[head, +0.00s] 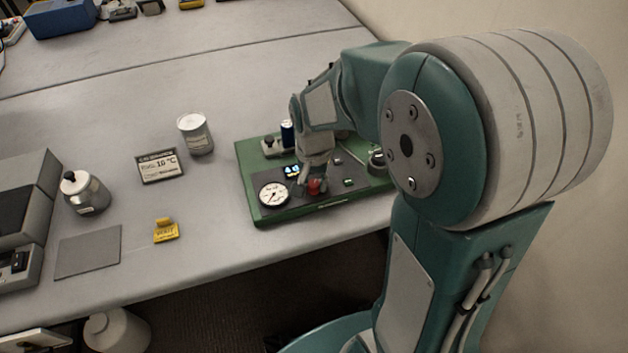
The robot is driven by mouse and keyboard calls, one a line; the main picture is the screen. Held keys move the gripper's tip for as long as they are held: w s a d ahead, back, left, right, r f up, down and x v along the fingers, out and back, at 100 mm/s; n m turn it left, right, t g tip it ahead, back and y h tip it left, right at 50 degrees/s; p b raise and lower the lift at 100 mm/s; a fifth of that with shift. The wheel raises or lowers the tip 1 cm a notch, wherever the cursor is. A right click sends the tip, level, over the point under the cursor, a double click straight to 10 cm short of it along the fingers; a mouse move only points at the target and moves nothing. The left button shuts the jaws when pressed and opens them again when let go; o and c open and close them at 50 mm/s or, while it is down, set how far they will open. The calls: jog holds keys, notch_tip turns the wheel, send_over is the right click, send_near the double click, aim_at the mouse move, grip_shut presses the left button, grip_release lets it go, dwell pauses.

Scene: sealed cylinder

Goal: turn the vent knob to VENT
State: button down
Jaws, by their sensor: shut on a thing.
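A green instrument panel (270,214) lies near the table's front edge. A round white gauge (273,194) with a dark needle sits at its front left, with a small lit display (292,171) behind it. My gripper (312,184) points down at the panel just right of the gauge. It is shut on a small red knob (315,187), whose upper part the fingers partly hide. The knob's direction and any VENT marking by it are too small to read.
A dark blue cylinder (287,133) and a metal fitting (377,159) stand on the panel. To the left are a white can (195,134), a temperature sign (160,167), a yellow tag (166,231), a lidded metal jar (84,192) and a grey mat (88,252). The table behind is largely clear.

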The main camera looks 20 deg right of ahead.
aim_at(313, 183)
jog(key=shift+s+f, duration=0.1)
dwell(0.5)
jog(key=shift+c, duration=1.9)
grip_release()
jog(key=shift+a, duration=0.1)
jog(key=shift+r, duration=0.2)
jog(key=shift+r, duration=0.35)
notch_tip(313, 183, up, 11)
